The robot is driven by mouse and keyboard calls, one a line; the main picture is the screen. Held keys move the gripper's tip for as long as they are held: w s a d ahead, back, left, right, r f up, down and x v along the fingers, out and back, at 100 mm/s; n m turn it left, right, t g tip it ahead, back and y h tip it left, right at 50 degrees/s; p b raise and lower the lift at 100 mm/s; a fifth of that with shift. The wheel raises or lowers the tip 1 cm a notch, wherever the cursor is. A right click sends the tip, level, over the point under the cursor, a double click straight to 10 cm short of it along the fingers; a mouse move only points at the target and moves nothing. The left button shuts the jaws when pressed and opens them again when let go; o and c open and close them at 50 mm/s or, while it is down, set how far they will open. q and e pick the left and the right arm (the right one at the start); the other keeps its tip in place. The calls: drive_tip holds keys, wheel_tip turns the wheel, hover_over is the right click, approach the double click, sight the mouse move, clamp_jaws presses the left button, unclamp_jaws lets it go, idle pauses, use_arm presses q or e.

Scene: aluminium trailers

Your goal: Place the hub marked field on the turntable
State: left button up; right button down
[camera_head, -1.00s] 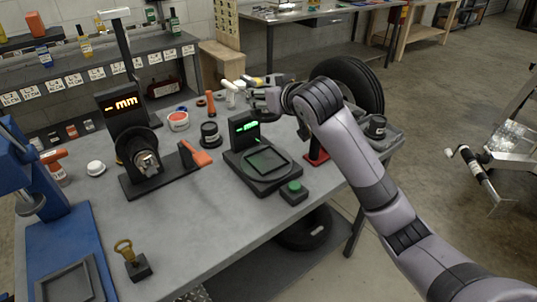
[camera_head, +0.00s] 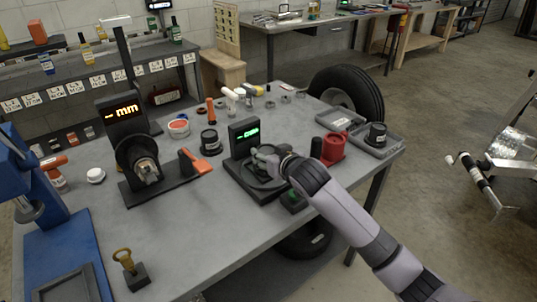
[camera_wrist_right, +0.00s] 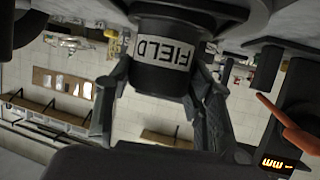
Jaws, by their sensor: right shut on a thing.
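My right gripper (camera_head: 265,158) is shut on a black hub marked FIELD (camera_wrist_right: 165,52), whose white label fills the middle of the right wrist view. The hub's wide flange faces the bench. In the head view the hub is mostly hidden by the gripper and sits over the flat plate of a black device (camera_head: 244,132) with a green display. I cannot tell whether this device is the turntable, nor whether the hub touches its plate. My left gripper is not in view.
A black gauge stand (camera_head: 122,110) with an orange "mm" display and an orange-handled lever (camera_head: 196,163) stand to the left. Another black hub (camera_head: 210,140) is on the bench behind. A grey tray (camera_head: 395,145) holds a dark hub (camera_head: 376,135). A red holder (camera_head: 333,150) stands right of the gripper.

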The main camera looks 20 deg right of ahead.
drive_tip(key=shift+r, duration=0.1)
drive_tip(key=c, duration=0.7)
unclamp_jaws()
drive_tip(key=shift+c, duration=0.2)
drive_tip(key=shift+s, duration=0.2)
drive_tip(key=v, duration=1.1)
drive_tip(key=shift+s, duration=0.3)
drive_tip(key=shift+r, duration=0.15)
